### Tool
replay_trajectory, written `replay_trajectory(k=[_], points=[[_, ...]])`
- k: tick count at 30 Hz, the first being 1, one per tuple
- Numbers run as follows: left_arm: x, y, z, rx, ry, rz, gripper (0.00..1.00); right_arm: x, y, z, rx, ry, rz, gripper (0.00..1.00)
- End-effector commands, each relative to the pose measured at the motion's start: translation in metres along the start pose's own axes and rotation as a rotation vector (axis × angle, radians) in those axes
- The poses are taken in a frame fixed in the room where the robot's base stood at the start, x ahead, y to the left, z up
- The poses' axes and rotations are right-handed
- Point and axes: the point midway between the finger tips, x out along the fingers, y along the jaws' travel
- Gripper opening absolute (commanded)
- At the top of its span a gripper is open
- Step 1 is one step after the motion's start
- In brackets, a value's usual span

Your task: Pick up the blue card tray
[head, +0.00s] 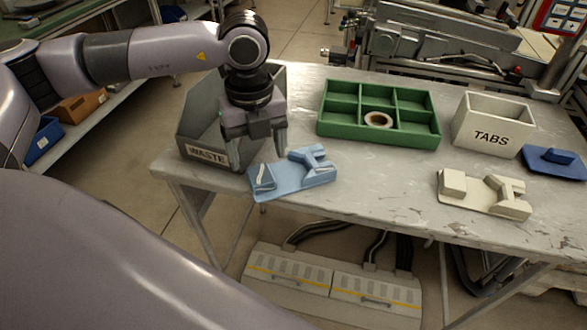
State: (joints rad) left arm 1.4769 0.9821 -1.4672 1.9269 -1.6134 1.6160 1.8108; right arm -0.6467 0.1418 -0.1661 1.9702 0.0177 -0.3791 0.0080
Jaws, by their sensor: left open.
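A light blue card tray (288,186) with raised holders at both ends lies near the front edge of the grey table, left of centre. My left gripper (258,158) points down from above, its fingers spread, with nothing visible between them. It is just behind and left of the blue tray, in front of the grey WASTE bin, and partly covers that bin. Whether a fingertip touches the tray, I cannot tell. My right gripper is not in view.
The grey WASTE bin (205,152) stands at the table's left end. A green divided box (403,138) holds a tape reel (378,120). A white TABS box (488,136), a cream tray (470,205) and a dark blue block (556,163) are to the right. The table between the blue and cream trays is clear.

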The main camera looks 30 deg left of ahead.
Motion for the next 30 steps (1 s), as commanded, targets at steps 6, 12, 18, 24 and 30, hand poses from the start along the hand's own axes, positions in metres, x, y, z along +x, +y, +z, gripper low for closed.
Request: replay_trajectory(k=[6,12,18,24,30], points=[[0.03,-0.001,-0.002,0.003,0.002,0.002,0.77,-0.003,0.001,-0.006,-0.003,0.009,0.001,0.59],[0.052,-0.002,-0.002,0.004,0.003,-0.001,0.77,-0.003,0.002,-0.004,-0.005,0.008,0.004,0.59],[0.053,-0.002,-0.002,0.004,0.003,-0.003,0.77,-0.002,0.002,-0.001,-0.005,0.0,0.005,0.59],[0.053,-0.002,-0.002,0.004,0.003,-0.002,0.25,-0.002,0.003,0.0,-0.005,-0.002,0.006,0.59],[0.053,-0.002,-0.002,0.004,0.003,-0.003,0.1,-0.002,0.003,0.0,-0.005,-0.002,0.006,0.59]])
